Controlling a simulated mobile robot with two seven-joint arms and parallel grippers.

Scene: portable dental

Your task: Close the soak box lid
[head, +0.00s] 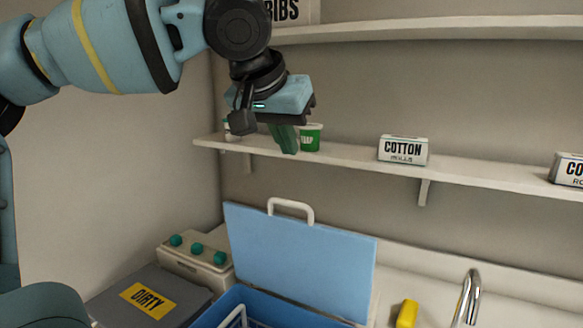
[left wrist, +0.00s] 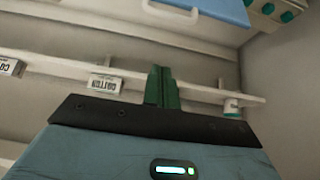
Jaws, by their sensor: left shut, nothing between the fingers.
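The soak box is a blue open box (head: 205,318) at the bottom of the head view. Its blue lid (head: 300,257) stands upright, tilted back, with a white handle (head: 291,205) on its top edge. The lid also shows at the top of the left wrist view (left wrist: 225,8), with its handle. My left gripper (head: 286,145) is above the lid, in front of the lower shelf, apart from the lid. Its green fingers (left wrist: 162,88) are shut together and empty. My right gripper is in neither view.
The lower shelf (head: 350,155) holds a green cup (head: 311,138) and a cotton rolls box (head: 403,150). A grey box marked DIRTY (head: 190,291) and a device with teal knobs (head: 196,262) stand left of the soak box. A yellow object (head: 407,314) and a faucet (head: 468,299) are to the right.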

